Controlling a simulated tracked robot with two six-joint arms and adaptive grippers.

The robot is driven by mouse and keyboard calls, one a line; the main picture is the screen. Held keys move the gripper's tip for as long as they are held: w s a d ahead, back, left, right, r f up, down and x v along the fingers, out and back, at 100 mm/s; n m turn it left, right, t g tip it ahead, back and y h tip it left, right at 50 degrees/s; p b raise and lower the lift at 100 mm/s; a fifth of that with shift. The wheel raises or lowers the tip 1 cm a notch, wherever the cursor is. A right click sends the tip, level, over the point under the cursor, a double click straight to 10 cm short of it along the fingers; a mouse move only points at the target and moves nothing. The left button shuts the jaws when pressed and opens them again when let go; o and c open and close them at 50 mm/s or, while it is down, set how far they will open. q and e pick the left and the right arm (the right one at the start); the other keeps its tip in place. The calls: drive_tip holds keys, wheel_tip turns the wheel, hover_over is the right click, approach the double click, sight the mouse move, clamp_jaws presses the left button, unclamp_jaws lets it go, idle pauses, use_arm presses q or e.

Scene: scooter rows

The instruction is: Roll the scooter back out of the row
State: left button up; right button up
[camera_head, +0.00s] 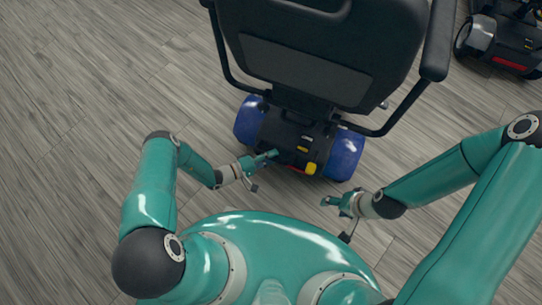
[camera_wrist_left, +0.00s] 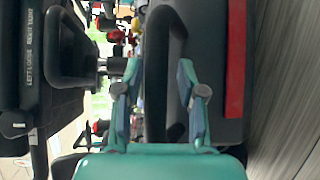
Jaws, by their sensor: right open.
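The scooter has a black seat (camera_head: 325,45), blue rear fenders (camera_head: 345,155) and a black rear body (camera_head: 290,137) with yellow and red details. My left gripper (camera_head: 264,171) is at the back of the scooter, left of its middle. In the left wrist view, its fingers (camera_wrist_left: 160,95) stand apart on either side of a black bar (camera_wrist_left: 157,75), with gaps visible beside it. The red rear strip (camera_wrist_left: 235,60) is to the right there. My right gripper (camera_head: 335,219) is open and empty, behind the right rear wheel and clear of the scooter.
Another scooter (camera_head: 505,40) with a red rear strip stands at the upper right. The grey wood-look floor (camera_head: 90,80) is clear to the left. The seat's right armrest (camera_head: 438,40) sticks out to the side. Red and yellow items are blurred in the left wrist view's background.

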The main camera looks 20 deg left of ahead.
use_arm(q)
drive_tip(key=shift+r, duration=0.1)
drive_tip(key=shift+s+a, duration=0.15)
drive_tip(key=v, duration=1.1)
drive_tip(key=shift+s+a, duration=0.15)
drive_tip(key=shift+s, duration=0.05)
